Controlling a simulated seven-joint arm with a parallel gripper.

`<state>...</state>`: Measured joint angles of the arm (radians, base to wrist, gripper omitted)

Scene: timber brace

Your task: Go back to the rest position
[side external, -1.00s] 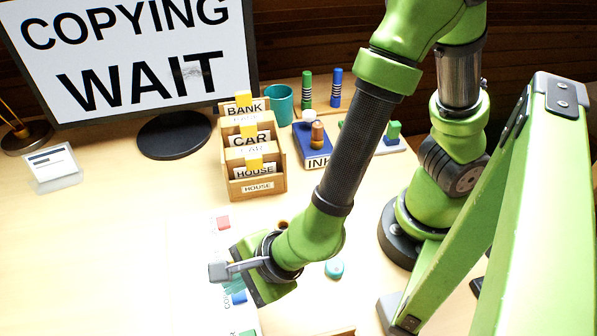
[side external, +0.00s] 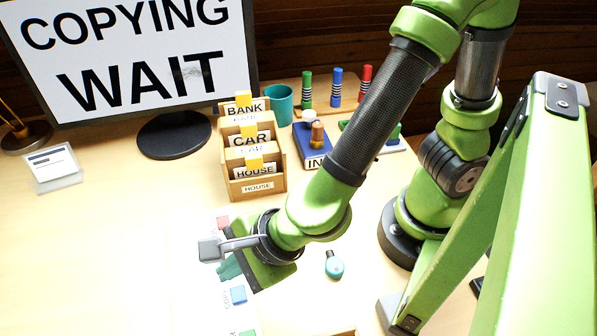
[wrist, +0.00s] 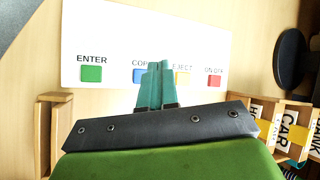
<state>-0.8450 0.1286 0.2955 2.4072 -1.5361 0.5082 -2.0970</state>
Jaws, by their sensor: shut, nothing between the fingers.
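My gripper (side external: 228,270) hangs over the white button panel with its teal fingers shut and empty. In the wrist view the fingers (wrist: 157,88) are together, pointing at the panel (wrist: 115,28). The fingers overlap part of the COPY label and button. In the side view the blue button (side external: 238,295) shows just below the fingers. I cannot tell the exact height of the fingertips above the panel.
A screen (side external: 140,50) reading COPYING WAIT stands at the back left. A wooden card box (side external: 255,188), teal cup (side external: 280,104), blue ink pad (side external: 312,160) and upright markers (side external: 337,88) stand behind. A small teal object (side external: 334,266) lies right of my gripper.

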